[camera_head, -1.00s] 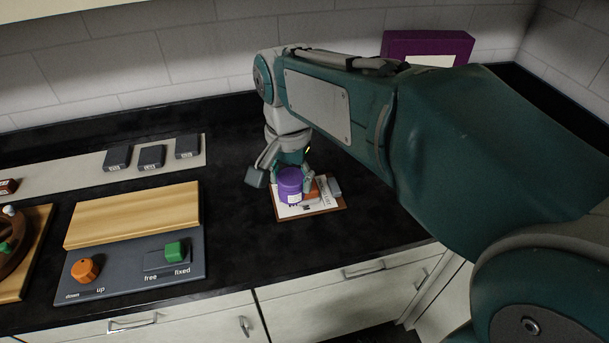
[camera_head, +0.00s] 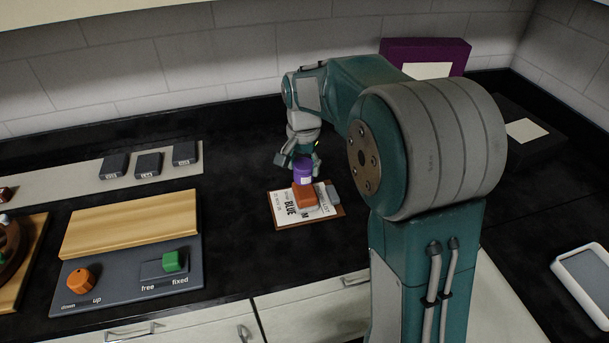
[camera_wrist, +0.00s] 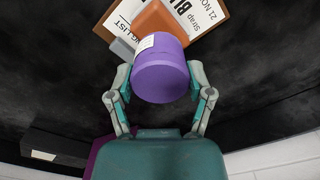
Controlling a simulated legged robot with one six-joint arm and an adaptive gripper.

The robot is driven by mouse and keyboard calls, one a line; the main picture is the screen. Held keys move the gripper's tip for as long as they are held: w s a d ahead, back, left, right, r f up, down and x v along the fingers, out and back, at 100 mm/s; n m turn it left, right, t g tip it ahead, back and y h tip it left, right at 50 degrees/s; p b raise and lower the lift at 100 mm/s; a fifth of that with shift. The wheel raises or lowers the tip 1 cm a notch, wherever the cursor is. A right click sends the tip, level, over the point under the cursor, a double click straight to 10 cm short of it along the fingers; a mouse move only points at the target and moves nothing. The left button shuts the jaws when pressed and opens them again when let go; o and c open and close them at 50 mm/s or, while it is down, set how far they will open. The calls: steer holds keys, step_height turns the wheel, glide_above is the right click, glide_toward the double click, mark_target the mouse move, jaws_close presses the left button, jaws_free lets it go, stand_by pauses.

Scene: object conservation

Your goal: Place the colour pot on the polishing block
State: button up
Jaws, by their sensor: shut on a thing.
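The colour pot is a purple cylinder with a white label (camera_head: 303,172), and it also shows in the wrist view (camera_wrist: 162,68). My gripper (camera_wrist: 160,80) is shut on the pot, one finger on each side; in the head view it (camera_head: 300,162) holds the pot from behind and above. An orange block (camera_head: 305,198), which looks like the polishing block, lies on a clipboard (camera_head: 283,223). The pot's lower edge meets the block's back edge in the head view. I cannot tell whether they touch. The pot hides part of the block in the wrist view (camera_wrist: 158,20).
A small grey block (camera_head: 323,189) lies beside the orange block. A panel with an orange knob and a green switch (camera_head: 130,270) stands at left. Dark weights (camera_head: 149,164) lie on a strip behind it. A purple box (camera_head: 426,52) stands back right. The counter behind the clipboard is clear.

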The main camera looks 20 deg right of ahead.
mark_target(304, 176)
steer(key=shift+w+d+f, duration=0.1)
steer(key=shift+w+f, duration=0.1)
steer(key=shift+f, duration=0.85)
steer(key=shift+w+d+f, duration=0.1)
steer(key=shift+w+f, duration=0.1)
steer(key=shift+f, duration=0.8)
steer(key=shift+f, duration=0.1)
steer(key=o, duration=1.2)
steer(key=shift+c, duration=0.2)
